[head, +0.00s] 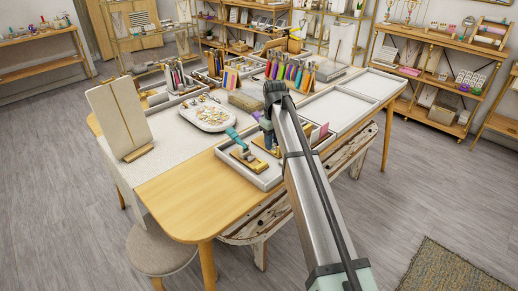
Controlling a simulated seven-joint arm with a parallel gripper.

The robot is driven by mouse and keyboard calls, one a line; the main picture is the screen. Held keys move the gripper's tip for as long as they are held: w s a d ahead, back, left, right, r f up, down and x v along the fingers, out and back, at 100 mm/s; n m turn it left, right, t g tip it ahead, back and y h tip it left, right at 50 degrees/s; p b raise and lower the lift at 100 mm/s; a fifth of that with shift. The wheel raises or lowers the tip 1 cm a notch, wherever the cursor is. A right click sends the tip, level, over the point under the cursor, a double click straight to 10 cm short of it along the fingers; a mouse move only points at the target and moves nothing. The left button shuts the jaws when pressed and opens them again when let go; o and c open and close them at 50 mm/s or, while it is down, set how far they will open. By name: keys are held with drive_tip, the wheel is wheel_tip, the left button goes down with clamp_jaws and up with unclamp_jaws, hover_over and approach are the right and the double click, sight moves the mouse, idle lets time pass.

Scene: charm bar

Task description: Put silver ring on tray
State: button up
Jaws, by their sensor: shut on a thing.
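My arm reaches in from the lower right over the table, and my gripper (266,131) points down near the middle of the table. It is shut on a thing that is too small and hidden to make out. I cannot pick out a silver ring anywhere. A white oval tray (190,121) with several small charms lies left of my gripper. Two empty shallow white trays, one at the right back (392,82) and one nearer (350,104), lie right of my arm. I cannot tell which tray is meant.
A tray (266,183) with teal and gold tools sits at the front edge, partly behind my arm. Colourful upright tools (290,72) stand at the back. A necklace stand (118,117) is at the left. The front-left wooden tabletop (185,202) is clear.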

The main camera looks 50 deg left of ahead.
drive_tip(key=w+d+r, duration=0.1)
drive_tip(key=w+d, duration=0.3)
drive_tip(key=w, duration=0.1)
drive_tip(key=shift+d+r+n, duration=0.15)
drive_tip(key=shift+r+n, duration=0.2)
drive_tip(key=shift+n, duration=0.05)
drive_tip(key=shift+w, duration=0.1)
drive_tip(key=shift+f, duration=0.1)
drive_tip(key=shift+f, duration=2.4)
drive_tip(key=shift+f+n, duration=0.3)
drive_tip(key=shift+f, duration=1.2)
idle(1.7)
drive_tip(key=o, duration=1)
